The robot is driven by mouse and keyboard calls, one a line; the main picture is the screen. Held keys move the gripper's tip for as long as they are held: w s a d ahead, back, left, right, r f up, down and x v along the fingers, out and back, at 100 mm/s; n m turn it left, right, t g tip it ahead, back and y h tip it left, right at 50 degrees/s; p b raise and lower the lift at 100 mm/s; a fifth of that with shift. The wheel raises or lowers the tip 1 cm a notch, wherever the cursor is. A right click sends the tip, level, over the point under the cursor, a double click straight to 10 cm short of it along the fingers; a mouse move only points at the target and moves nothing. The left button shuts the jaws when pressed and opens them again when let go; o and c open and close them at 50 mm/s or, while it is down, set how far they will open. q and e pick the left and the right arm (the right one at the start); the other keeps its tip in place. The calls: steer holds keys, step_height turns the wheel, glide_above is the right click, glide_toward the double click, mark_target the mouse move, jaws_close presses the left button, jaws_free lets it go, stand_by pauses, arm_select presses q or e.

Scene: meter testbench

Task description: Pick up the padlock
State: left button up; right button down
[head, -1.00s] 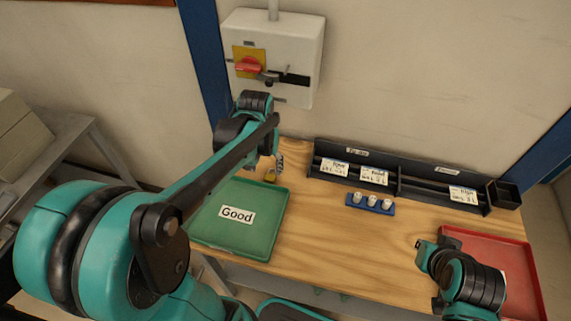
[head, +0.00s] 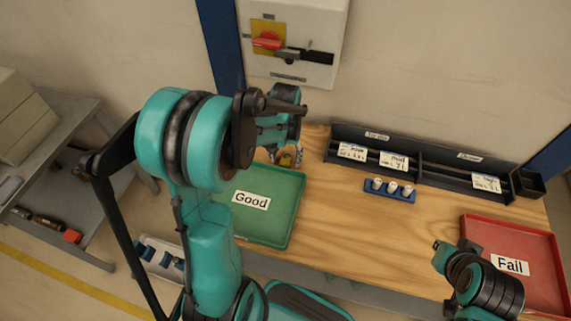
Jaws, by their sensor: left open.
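A small brass-yellow thing that looks like the padlock (head: 288,158) lies on the wooden bench, just behind the green tray. It is small and partly covered by my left gripper (head: 282,145). My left gripper points down from the arm, close above and beside it. Its fingers are open, with nothing seen held. Whether the fingers touch the padlock I cannot tell. My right gripper (head: 443,257) is at the lower right, in front of the red tray's left edge. Its fingers are too unclear to judge.
The green "Good" tray (head: 285,222) is at the left and the red "Fail" tray (head: 535,245) at the right. A blue holder with white pieces (head: 390,195) and a black rack (head: 435,160) stand behind. A switch box (head: 325,75) hangs on the wall. The bench middle is clear.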

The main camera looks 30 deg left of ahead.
mark_target(285, 160)
arm_select(q)
steer(key=shift+c, duration=1.2)
jaws_close()
steer(key=shift+r+p, duration=0.4)
steer(key=shift+r, duration=0.2)
step_height(285, 160, up, 3)
steer(key=shift+f+p, duration=0.1)
steer(key=shift+p, duration=0.65)
steer(key=w+d+r+p, duration=0.3)
steer(key=d+r, duration=0.4)
steer(key=d, duration=0.4)
steer(key=shift+w, duration=0.35)
